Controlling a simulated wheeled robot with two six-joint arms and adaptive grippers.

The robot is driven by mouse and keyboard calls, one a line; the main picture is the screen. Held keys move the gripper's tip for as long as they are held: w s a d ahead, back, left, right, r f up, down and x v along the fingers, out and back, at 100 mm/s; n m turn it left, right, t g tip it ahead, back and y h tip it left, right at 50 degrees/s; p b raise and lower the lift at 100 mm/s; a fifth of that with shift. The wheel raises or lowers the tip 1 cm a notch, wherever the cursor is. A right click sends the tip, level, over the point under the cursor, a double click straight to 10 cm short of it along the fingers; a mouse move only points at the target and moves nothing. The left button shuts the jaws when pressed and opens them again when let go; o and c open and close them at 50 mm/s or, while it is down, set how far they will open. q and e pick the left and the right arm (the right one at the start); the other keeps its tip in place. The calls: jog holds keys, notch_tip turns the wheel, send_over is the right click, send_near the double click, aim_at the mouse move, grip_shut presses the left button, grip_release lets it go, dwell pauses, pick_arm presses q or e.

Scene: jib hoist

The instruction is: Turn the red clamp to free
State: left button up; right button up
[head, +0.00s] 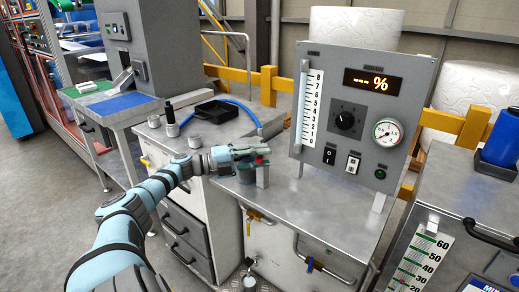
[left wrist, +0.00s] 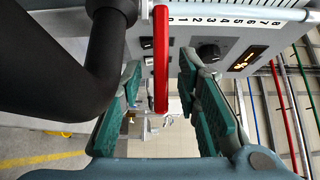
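The red clamp (left wrist: 161,58) shows in the left wrist view as a narrow upright red bar with a rounded lower end. In the head view only a small red part (head: 260,161) shows, largely hidden by my gripper, near the panel's left foot. My left gripper (head: 254,154) is above the left part of the metal bench top. In the left wrist view its two green-padded fingers (left wrist: 160,88) are apart, one on each side of the red bar. I see no clear contact. My right gripper is not in view.
A grey control panel (head: 343,75) with scale, knob and gauge stands right of the gripper. A thick black bent tube (left wrist: 55,85) is close left in the wrist view. A black tray (head: 216,110) and blue hose (head: 240,107) lie behind. The bench top (head: 320,205) in front is clear.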

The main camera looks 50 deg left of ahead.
pick_arm(q)
jog(key=shift+s+a, duration=0.15)
jog(key=shift+s, duration=0.2)
jog(key=v, duration=1.1)
jog(key=shift+s, duration=0.1)
jog(key=shift+c, duration=0.2)
